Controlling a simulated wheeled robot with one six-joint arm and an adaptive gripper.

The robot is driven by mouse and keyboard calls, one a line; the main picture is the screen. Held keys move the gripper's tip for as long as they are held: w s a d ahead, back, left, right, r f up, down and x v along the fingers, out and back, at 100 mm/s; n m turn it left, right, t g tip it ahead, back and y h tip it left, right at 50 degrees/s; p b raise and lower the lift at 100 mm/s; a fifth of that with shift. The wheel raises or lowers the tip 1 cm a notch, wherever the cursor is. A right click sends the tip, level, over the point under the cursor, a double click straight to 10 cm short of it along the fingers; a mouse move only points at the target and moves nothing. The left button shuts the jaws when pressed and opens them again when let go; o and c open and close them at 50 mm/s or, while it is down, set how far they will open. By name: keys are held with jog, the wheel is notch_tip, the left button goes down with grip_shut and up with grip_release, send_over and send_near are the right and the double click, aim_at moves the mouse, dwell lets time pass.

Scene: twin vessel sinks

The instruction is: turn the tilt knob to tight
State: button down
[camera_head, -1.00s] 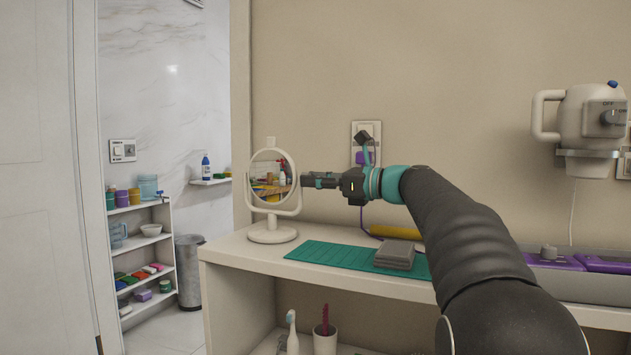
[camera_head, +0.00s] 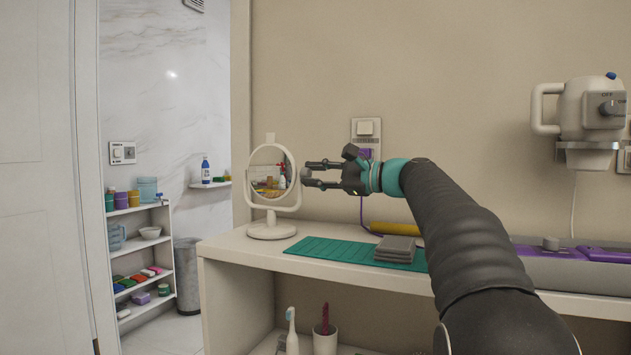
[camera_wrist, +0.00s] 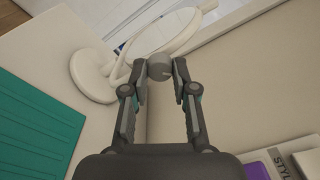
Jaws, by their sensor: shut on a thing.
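The white tilting vanity mirror (camera_head: 271,232) stands upright on the counter's left end. Its round glass sits in a forked stand. The grey tilt knob (camera_wrist: 159,67) is on the side of the mirror facing me in the wrist view, with a small mark on its face. My gripper (camera_head: 306,174) reaches the mirror's right side from the right in the head view. In the wrist view my gripper (camera_wrist: 160,72) has one fingertip on each side of the knob and is shut on it. The mirror's stand (camera_wrist: 92,76) shows behind the fingers.
A green mat (camera_head: 322,250) lies on the counter (camera_head: 230,250), with folded grey cloths (camera_head: 396,249) and a yellow roll (camera_head: 392,228) at its right. The wall is close behind. A wall-mounted dryer (camera_head: 575,108) hangs at the right.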

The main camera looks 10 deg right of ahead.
jog(key=n+b, duration=0.2)
jog(key=n, duration=0.2)
jog(key=shift+f+n, duration=0.1)
jog(key=shift+n, duration=0.3)
jog(key=shift+n+b, duration=0.95)
jog(key=shift+n, duration=1.25)
jog(key=c, duration=0.9)
grip_release()
jog(key=v, duration=1.2)
